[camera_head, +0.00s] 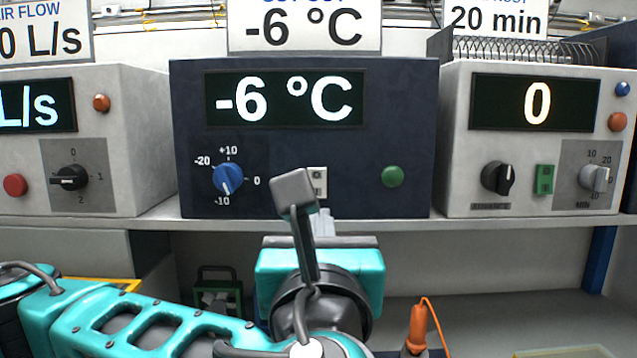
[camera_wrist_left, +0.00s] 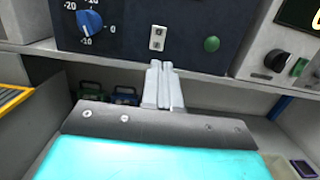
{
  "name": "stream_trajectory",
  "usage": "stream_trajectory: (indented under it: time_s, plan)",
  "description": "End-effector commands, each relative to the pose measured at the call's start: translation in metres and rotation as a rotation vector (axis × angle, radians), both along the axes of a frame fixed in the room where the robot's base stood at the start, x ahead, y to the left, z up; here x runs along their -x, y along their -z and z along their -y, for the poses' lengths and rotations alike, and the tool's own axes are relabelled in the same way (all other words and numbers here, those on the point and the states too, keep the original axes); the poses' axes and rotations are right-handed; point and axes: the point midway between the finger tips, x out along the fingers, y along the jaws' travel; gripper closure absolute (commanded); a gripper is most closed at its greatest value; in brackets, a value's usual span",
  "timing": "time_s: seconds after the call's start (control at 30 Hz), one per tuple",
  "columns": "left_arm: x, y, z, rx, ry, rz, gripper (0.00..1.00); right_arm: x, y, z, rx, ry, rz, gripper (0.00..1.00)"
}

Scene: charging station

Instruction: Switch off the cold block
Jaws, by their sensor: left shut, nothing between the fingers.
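The cold block is the dark blue unit (camera_head: 300,160) in the middle of the shelf, and its display reads -6 °C. Its blue knob (camera_head: 228,178) points toward -10. A small white switch (camera_head: 320,182) sits right of the knob, partly hidden by my wrist camera mount in the head view. It shows whole in the left wrist view (camera_wrist_left: 157,38). A round green lamp or button (camera_head: 392,176) is at its right. My left gripper (camera_wrist_left: 163,66) is shut and empty, its fingertips just below the switch and apart from it. My right gripper is out of view.
A grey unit with a red button (camera_head: 15,185) stands at the left. Another grey unit (camera_head: 450,150) stands at the right with a black knob and green switch. The shelf edge (camera_head: 500,222) runs beneath them. An orange-handled tool (camera_head: 417,330) is below.

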Motion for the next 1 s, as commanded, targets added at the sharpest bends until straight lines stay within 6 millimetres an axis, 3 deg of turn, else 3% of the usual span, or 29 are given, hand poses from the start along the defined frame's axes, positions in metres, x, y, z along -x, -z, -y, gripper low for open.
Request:
stream_trajectory:
  time_s: [0.27,0.7,1.0]
  plan:
    - [-0.016,-0.002,-0.001,0.0,-0.004,-0.002,1.0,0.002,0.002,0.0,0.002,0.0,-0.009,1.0]
    - [-0.106,-0.014,-0.001,0.001,-0.004,-0.001,1.0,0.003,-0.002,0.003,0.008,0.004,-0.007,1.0]
    - [-0.136,-0.017,0.0,0.002,0.0,-0.001,1.0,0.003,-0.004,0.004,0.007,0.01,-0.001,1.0]
